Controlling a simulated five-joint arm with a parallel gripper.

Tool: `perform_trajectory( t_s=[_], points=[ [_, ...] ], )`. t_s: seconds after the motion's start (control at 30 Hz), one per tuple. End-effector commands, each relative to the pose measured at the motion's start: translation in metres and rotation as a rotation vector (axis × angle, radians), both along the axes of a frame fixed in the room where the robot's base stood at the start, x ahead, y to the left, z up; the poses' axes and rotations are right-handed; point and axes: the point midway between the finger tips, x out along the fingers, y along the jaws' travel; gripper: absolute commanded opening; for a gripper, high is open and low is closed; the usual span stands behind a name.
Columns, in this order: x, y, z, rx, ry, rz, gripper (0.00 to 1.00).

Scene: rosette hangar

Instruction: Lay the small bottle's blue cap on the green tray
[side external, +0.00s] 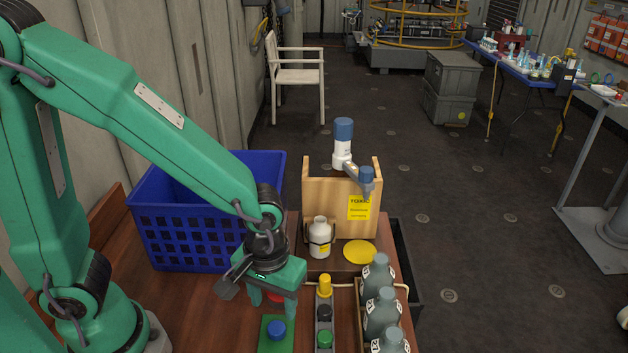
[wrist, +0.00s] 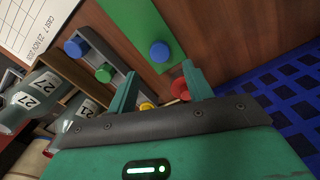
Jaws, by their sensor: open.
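The blue cap (side external: 276,329) rests on the green tray (side external: 263,347) near its far end. The wrist view also shows the cap (wrist: 160,52) and the tray (wrist: 128,18). My gripper (side external: 273,304) is open and empty, its fingers apart just beyond the cap and not touching it. Its two fingers (wrist: 163,90) also show in the wrist view. The small white bottle (side external: 319,240) stands upright in a holder before the wooden box, with no blue cap on its white top.
A red cap (wrist: 180,89) lies by one finger. A grey rack (wrist: 90,60) beside the tray holds several coloured caps. Grey bottles (side external: 382,312) stand at the right. A blue crate (side external: 180,240) stands behind my arm. A yellow disc (side external: 360,252) lies near the wooden box (side external: 326,208).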

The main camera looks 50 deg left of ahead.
Motion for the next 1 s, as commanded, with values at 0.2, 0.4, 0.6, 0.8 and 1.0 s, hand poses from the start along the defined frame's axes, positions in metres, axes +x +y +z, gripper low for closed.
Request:
perform_trajectory(
  t_s=[0.2,0.4,0.6,0.8,1.0],
  points=[
    [0.001,0.0,0.029,-0.003,-0.004,0.0,0.51],
    [0.001,0.0,0.047,-0.002,-0.003,0.0,0.51],
    [0.0,0.0,0.052,-0.001,-0.001,0.0,0.51],
    [0.0,0.0,0.052,-0.001,0.0,0.0,0.51],
    [0.0,0.0,0.052,0.0,0.0,0.0,0.51]
  ],
)
